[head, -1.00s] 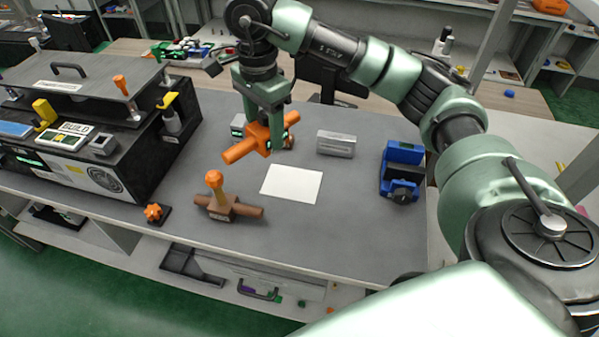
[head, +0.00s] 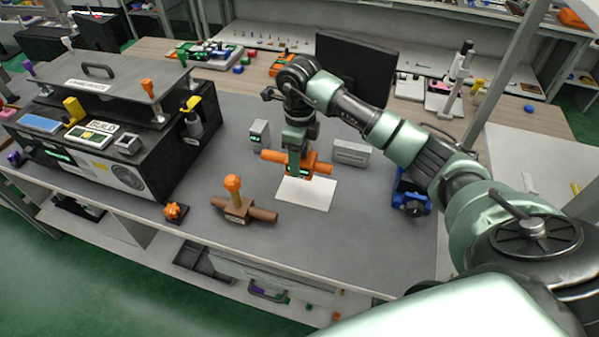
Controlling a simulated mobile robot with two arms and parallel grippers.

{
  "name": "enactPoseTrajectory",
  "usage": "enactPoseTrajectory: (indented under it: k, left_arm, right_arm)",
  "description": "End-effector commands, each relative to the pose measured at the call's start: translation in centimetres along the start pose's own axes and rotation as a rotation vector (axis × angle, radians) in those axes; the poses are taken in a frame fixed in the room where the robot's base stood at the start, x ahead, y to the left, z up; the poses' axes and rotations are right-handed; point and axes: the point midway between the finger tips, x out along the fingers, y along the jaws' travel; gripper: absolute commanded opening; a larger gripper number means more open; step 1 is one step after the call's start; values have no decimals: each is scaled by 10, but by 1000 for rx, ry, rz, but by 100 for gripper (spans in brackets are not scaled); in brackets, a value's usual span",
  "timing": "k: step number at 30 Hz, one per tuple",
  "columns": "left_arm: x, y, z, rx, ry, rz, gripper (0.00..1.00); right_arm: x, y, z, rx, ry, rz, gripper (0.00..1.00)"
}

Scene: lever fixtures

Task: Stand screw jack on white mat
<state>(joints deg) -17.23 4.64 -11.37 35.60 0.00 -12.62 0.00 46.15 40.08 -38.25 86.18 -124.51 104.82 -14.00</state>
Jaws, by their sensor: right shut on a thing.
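The orange screw jack (head: 322,169), a thick crossbar with a block at its middle, is in my right gripper (head: 297,172). The gripper points down and is shut on the middle of it. The white mat (head: 308,196) lies flat on the grey bench. The jack is over the mat's far edge and hides part of that edge. I cannot tell whether its underside touches the mat or hangs just above it. My left gripper is not in view.
A brown fixture with an orange-knobbed lever (head: 234,205) stands left of the mat. A small grey box (head: 259,134) and a silver block (head: 351,152) stand behind. A blue device (head: 413,200) is at right, partly behind my arm. Bench in front of the mat is clear.

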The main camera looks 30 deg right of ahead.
Motion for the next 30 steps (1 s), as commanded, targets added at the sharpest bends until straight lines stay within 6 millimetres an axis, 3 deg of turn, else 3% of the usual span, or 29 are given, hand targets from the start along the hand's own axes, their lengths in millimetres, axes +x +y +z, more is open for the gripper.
enactPoseTrajectory:
  k: [15, 28, 29, 30]
  left_arm:
    - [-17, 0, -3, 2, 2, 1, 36]
    - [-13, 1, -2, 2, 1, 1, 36]
    - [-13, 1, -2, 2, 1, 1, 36]
    - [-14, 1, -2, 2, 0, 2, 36]
  right_arm:
    - [64, 1, 0, -1, 0, 2, 0]
    - [74, -1, 0, -2, -2, -2, 0]
    - [74, 0, 0, -2, -1, -1, 57]
    - [73, 0, 0, -2, -2, -1, 68]
